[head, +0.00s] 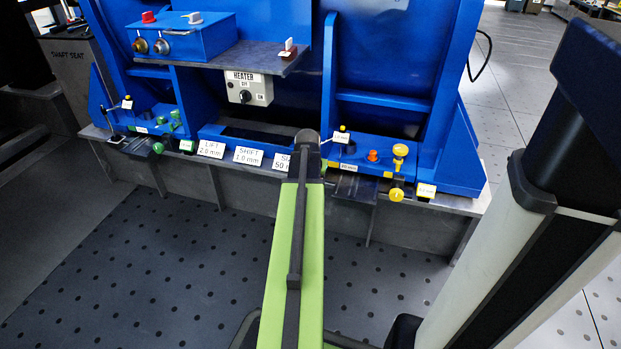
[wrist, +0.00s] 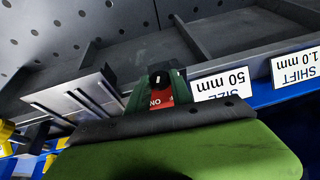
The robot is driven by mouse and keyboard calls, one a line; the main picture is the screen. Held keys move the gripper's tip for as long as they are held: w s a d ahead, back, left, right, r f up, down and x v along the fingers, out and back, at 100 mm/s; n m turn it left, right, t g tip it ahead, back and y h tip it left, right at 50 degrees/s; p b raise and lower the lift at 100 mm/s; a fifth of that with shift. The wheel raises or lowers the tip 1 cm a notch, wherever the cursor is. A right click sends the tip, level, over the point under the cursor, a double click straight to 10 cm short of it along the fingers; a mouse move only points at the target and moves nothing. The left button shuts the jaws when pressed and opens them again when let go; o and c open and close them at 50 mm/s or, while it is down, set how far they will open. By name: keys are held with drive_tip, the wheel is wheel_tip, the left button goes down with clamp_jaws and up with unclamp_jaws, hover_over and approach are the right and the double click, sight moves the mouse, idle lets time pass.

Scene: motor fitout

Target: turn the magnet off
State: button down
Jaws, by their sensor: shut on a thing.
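The magnet's switch shows in the wrist view as a black knob (wrist: 160,78) with a white mark, next to a red plate (wrist: 158,99) that reads ON, upside down in this view. Dark green surfaces flank it; I cannot tell which belong to the magnet. My gripper (head: 306,142) is at the bench front in the head view, at the end of the green arm, and hides the switch there. It is shut on the knob, though its fingertips are hard to make out in the wrist view.
A SIZE 50 mm card (wrist: 222,84) and a SHIFT card (head: 248,156) stand close beside the switch. A heater box (head: 249,89) is above on the blue frame. Yellow knobs (head: 399,150) are to the right, green ones (head: 175,115) to the left. The perforated floor in front is clear.

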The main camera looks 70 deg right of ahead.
drive_tip(key=shift+s+f+m+t+b, duration=0.15)
drive_tip(key=shift+s+m+t+b, duration=0.1)
drive_tip(key=shift+t+b, duration=0.8)
drive_tip(key=shift+s+f+m+t+b, duration=0.1)
drive_tip(key=shift+s+m+t+b, duration=0.35)
drive_tip(key=shift+t, duration=1)
drive_tip(key=shift+w+r, duration=0.1)
drive_tip(key=shift+w, duration=0.15)
drive_tip(key=c, duration=1.1)
unclamp_jaws()
drive_tip(key=p+v, duration=1.3)
drive_tip(key=v, duration=0.4)
drive_tip(key=shift+s, duration=0.25)
